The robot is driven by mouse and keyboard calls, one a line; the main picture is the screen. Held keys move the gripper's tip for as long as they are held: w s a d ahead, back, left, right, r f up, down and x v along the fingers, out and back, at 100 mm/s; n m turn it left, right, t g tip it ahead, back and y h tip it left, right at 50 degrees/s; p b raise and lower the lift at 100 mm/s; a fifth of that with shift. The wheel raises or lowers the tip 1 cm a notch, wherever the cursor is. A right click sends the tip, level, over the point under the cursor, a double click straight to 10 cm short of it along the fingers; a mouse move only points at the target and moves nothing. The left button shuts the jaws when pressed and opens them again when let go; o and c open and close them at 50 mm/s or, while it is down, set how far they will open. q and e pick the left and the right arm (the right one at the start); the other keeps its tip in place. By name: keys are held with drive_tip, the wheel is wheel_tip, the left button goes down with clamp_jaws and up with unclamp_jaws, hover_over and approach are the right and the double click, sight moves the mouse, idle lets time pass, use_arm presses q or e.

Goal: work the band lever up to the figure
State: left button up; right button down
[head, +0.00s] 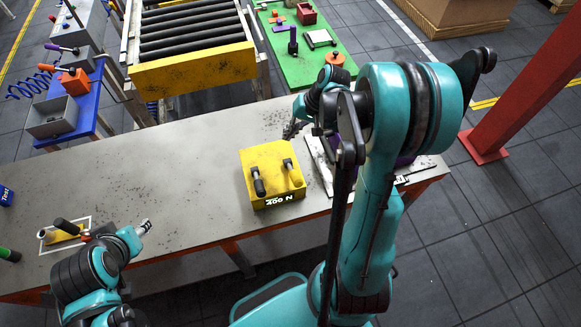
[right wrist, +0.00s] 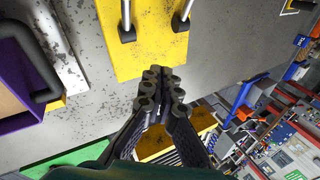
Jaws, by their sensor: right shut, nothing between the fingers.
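A yellow block (head: 265,194) marked "400 N" stands on the grey bench. I cannot tell which is the band lever. In the right wrist view the block (right wrist: 147,62) is at the top, with both levers cut off by the edge. My right gripper (head: 292,130) is shut and empty at the block's far side; its fingertips (right wrist: 160,85) show close to the block's edge, contact unclear. My left gripper (head: 143,228) is over the bench's near left; its fingers are too small to read.
A purple item with a black handle (right wrist: 40,70) lies beside the block, mostly behind my right arm in the head view. A small yellow tool (head: 65,233) lies in a white outline at left. A roller conveyor (head: 195,70) stands behind. The bench's middle left (head: 170,170) is clear.

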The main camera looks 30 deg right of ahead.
drive_tip(key=f, duration=0.1)
drive_tip(key=b, duration=0.4)
hover_over(291, 166)
wheel_tip(291, 166, down, 5)
drive_tip(key=shift+w+d+f, duration=0.1)
drive_tip(key=shift+d, duration=0.05)
drive_tip(key=shift+s+f+b, duration=0.5)
drive_tip(key=shift+f+b, duration=0.15)
drive_tip(key=shift+f, duration=0.05)
idle(0.5)
drive_tip(key=shift+s+a+f+b, duration=0.2)
drive_tip(key=shift+f+b, duration=0.15)
drive_tip(key=shift+b, duration=0.1)
